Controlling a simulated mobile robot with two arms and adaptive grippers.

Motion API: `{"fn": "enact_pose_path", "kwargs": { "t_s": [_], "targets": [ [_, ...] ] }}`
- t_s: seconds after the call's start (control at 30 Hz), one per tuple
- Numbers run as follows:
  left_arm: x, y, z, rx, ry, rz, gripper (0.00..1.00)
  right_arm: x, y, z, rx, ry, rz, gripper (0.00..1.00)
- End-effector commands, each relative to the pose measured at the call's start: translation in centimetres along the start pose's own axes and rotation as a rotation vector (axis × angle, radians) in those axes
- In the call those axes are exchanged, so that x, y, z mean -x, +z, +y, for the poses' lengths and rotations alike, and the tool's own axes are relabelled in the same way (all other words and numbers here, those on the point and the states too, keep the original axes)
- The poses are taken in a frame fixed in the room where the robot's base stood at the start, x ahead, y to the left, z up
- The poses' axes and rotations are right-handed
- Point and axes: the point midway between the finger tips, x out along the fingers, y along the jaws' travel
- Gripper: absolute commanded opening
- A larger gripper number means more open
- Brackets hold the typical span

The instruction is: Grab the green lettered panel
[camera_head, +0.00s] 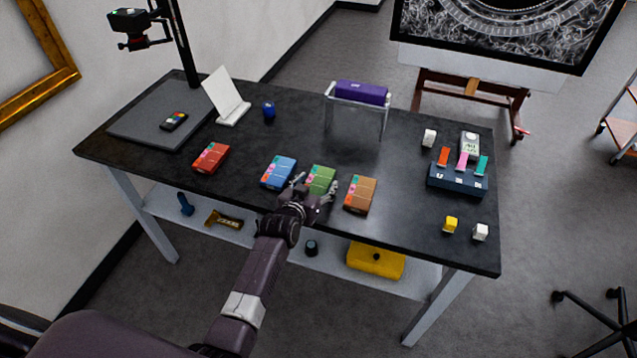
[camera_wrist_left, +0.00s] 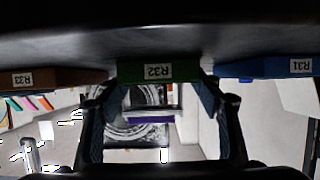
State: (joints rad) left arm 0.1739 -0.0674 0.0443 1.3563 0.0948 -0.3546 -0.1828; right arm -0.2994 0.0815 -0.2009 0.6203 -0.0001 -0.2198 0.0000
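The green panel (camera_head: 321,178) lies on the dark table near its front edge, between a blue panel (camera_head: 278,172) and a brown-orange panel (camera_head: 360,194). In the left wrist view the green panel's edge (camera_wrist_left: 130,72) shows the label R32, upside down. My left gripper (camera_head: 315,187) is at the front end of the green panel, its fingers spread to either side. In the left wrist view the fingers (camera_wrist_left: 160,100) stand apart with gaps beside the panel, so I see no grip on it. My right gripper is not in view.
A red panel (camera_head: 211,158) lies further left. A purple item (camera_head: 361,92) rests on a stand at the back. A dark blue holder (camera_head: 457,181) with coloured tabs stands at the right, near small yellow (camera_head: 450,224) and white (camera_head: 480,232) blocks. The table behind the green panel is clear.

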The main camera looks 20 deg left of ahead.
Motion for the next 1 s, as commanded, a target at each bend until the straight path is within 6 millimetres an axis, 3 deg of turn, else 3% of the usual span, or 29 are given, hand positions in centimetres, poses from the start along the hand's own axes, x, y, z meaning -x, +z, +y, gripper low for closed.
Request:
{"fn": "enact_pose_path", "kwargs": {
  "t_s": [0.03,0.3,0.67,0.87,1.0],
  "targets": [
    [0.0,0.0,0.0,0.0,0.0,0.0,0.52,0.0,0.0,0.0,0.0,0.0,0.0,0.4],
    [0.0,-0.1,0.0,0.0,0.0,0.001,0.24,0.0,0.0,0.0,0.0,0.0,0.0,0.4],
    [0.2,-0.7,0.0,0.0,0.0,0.003,0.24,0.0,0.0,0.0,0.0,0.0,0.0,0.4],
    [1.3,-3.2,0.0,0.0,-0.001,0.006,0.24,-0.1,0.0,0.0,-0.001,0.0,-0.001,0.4],
    [2.8,-7.1,0.0,0.0,0.0,0.01,0.24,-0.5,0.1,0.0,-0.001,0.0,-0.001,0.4]
  ]
}}
